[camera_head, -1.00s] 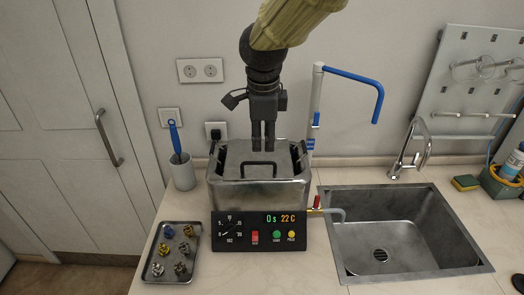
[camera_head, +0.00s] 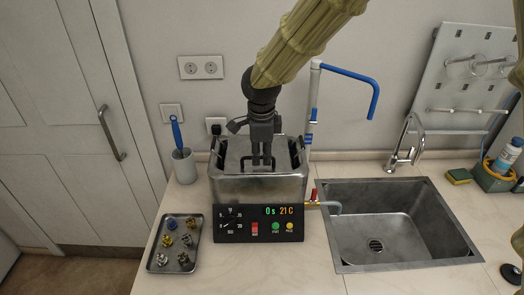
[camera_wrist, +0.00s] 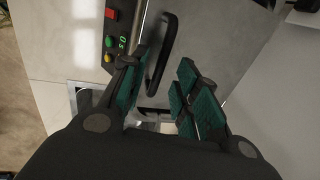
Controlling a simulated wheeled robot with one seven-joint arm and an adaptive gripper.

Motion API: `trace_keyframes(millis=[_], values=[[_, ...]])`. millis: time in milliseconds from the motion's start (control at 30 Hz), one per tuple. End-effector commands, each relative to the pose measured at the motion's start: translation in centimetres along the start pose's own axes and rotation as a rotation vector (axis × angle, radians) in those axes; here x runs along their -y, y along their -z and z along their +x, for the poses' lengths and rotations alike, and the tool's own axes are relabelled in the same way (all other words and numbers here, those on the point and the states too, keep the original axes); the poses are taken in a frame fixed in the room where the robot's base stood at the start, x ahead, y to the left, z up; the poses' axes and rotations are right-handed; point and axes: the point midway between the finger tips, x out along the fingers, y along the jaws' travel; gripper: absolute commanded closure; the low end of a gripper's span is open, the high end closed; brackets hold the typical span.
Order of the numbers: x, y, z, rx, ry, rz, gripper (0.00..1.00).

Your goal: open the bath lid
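The bath (camera_head: 258,188) is a steel box with a black control panel (camera_head: 232,222) on its front. Its grey metal lid (camera_head: 235,160) is on top, closed, and fills much of the wrist view (camera_wrist: 225,45). The lid's black bar handle (camera_wrist: 164,50) shows clearly in the wrist view; in the head view my fingers largely hide it. My gripper (camera_head: 262,162) points down over the lid, its fingertips low near the handle. In the wrist view my gripper (camera_wrist: 158,85) is open, with teal pads apart and the handle in the gap between them, apparently not pinched.
A tray (camera_head: 152,262) of small metal parts lies front left of the bath. A cup with a blue brush (camera_head: 182,165) stands at left. A sink (camera_head: 400,235), a red-handled valve (camera_head: 314,195) and a blue-tipped pipe (camera_head: 345,72) are at right.

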Motion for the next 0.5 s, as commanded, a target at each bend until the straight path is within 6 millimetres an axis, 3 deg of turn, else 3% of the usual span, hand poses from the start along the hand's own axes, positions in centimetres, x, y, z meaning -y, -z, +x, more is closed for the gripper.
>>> trace_keyframes(millis=[67, 233, 500], values=[[0.02, 0.05, -0.02, 0.0, 0.0, 0.001, 0.71], [0.01, 0.05, -0.1, 0.0, 0.001, 0.001, 1.0], [-0.12, -0.04, 0.01, 0.0, -0.001, -0.001, 1.0]])
